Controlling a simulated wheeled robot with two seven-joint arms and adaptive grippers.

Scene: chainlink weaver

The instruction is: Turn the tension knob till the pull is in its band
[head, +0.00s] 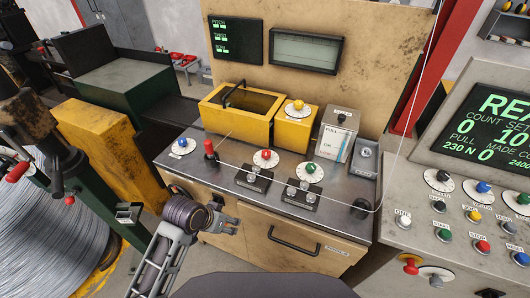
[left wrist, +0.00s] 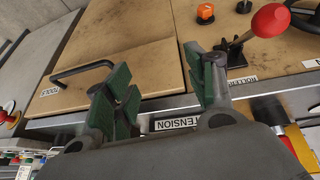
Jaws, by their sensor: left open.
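My left gripper (head: 228,217) is at the front edge of the metal bench, low by its front face. It also shows in the left wrist view (left wrist: 165,95), open, with nothing between its green pads. A label reading TENSION (left wrist: 178,124) shows just beyond the pads; no knob shows clearly beside it. On the bench are dials with a blue knob (head: 182,143), a red knob (head: 265,155) and a green knob (head: 310,168); their labels are too small to read. The console screen (head: 490,125) reads PULL 230 N. My right gripper is out of view.
A red-topped lever (head: 209,148) stands at the bench's left. Yellow boxes (head: 235,113) are behind. A drawer handle (head: 293,243) sticks out of the front. A wire runs down to a black guide (head: 361,208) at the right. A wire spool (head: 55,235) is at left.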

